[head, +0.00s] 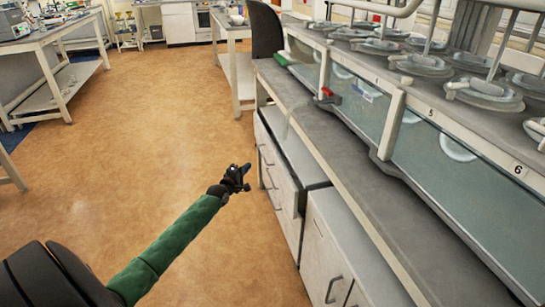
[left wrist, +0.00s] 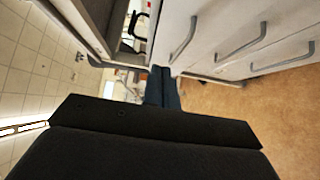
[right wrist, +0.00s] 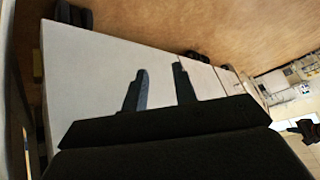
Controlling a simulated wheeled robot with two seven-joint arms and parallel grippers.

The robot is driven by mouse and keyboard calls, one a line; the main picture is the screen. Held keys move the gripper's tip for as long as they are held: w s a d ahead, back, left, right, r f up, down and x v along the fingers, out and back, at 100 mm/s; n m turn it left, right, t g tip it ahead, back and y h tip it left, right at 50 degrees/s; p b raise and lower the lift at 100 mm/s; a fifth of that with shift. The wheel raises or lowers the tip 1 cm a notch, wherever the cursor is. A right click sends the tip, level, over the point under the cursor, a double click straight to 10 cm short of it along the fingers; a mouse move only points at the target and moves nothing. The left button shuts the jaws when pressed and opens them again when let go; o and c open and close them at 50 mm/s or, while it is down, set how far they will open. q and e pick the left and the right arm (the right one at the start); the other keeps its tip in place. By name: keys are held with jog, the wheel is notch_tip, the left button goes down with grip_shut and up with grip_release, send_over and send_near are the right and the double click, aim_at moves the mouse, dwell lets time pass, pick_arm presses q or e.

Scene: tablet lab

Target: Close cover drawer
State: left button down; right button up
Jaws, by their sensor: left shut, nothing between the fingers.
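A white drawer cabinet (head: 283,172) stands under the grey bench, with several bar handles down its front. In the left wrist view my left gripper (left wrist: 162,75) points past the drawer fronts (left wrist: 215,25), which show several grey handles. My right gripper (right wrist: 160,78) is open and empty, over a white flat surface (right wrist: 85,75); it is outside the head view.
A second white cabinet (head: 340,255) stands nearer under the bench (head: 330,140). The bench carries a glass-fronted tablet apparatus (head: 430,150) with several round vessels. A dark chair (head: 266,30) is beyond. The brown floor (head: 150,120) on the left is clear.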

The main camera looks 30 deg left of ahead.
aim_at(275, 155)
pick_arm(q)
jog(key=shift+w+d+b, duration=0.1)
jog(key=shift+w+d, duration=0.2)
jog(key=shift+w, duration=1.85)
jog(key=shift+w+d+b, duration=0.1)
jog(key=shift+w+d, duration=0.2)
jog(key=shift+w, duration=1.9)
jog(key=shift+w+d+b, duration=0.1)
jog(key=shift+w+d, duration=0.2)
jog(key=shift+w, duration=1.85)
jog(key=w+d, duration=0.2)
jog(key=w, duration=0.1)
jog(key=shift+d, duration=0.35)
jog(key=shift+w+r, duration=0.1)
jog(key=shift+w, duration=0.1)
jog(key=shift+d, duration=0.15)
